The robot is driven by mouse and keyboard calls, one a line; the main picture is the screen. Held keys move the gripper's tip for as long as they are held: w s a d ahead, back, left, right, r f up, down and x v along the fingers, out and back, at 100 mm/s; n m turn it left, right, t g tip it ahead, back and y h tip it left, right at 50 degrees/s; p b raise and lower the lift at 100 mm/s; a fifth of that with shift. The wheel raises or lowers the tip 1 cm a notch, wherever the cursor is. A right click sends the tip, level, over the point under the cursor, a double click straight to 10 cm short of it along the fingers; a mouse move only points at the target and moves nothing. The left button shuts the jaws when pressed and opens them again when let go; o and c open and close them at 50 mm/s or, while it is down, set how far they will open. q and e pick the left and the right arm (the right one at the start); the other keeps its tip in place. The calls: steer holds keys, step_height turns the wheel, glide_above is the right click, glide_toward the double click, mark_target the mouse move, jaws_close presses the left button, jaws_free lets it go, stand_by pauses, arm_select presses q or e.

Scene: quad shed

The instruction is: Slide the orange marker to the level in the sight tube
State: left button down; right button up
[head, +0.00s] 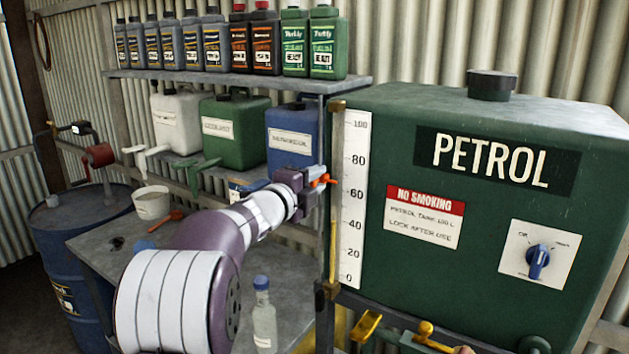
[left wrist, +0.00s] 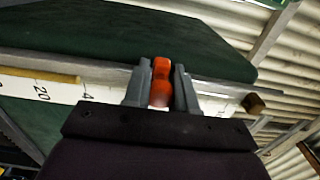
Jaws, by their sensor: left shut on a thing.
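The orange marker (head: 322,180) sits on the sight tube beside the white scale (head: 352,215), between the 60 and 80 marks. The upright sight tube (head: 333,240) runs along the left edge of the green petrol tank (head: 480,215). Its yellow liquid reaches up to about the 40 mark, below the marker. My left gripper (head: 312,184) is shut on the marker from the left. In the left wrist view, the marker (left wrist: 160,80) shows between the two grey fingers, and the yellow liquid (left wrist: 45,75) ends to its left. My right gripper is out of view.
A grey bench (head: 290,270) holds a clear bottle (head: 264,315) and a white tub (head: 151,203). Jerrycans and a shelf of oil bottles (head: 213,40) stand behind. A blue drum (head: 70,245) is at left. Brass valves (head: 425,333) stick out below the tank.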

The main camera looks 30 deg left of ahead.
arm_select(q)
step_height(320, 180, down, 10)
steer(key=b, duration=0.7)
steer(key=shift+b, duration=0.3)
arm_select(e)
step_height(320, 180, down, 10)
arm_select(q)
steer(key=shift+r, duration=0.1)
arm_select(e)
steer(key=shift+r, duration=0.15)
arm_select(q)
steer(key=c, duration=0.9)
jaws_free()
steer(key=shift+w, duration=0.1)
steer(key=shift+s, duration=0.45)
steer(key=s+b, duration=0.3)
steer(key=s, duration=0.8)
steer(key=shift+s+a, duration=0.4)
steer(key=shift+a, duration=0.05)
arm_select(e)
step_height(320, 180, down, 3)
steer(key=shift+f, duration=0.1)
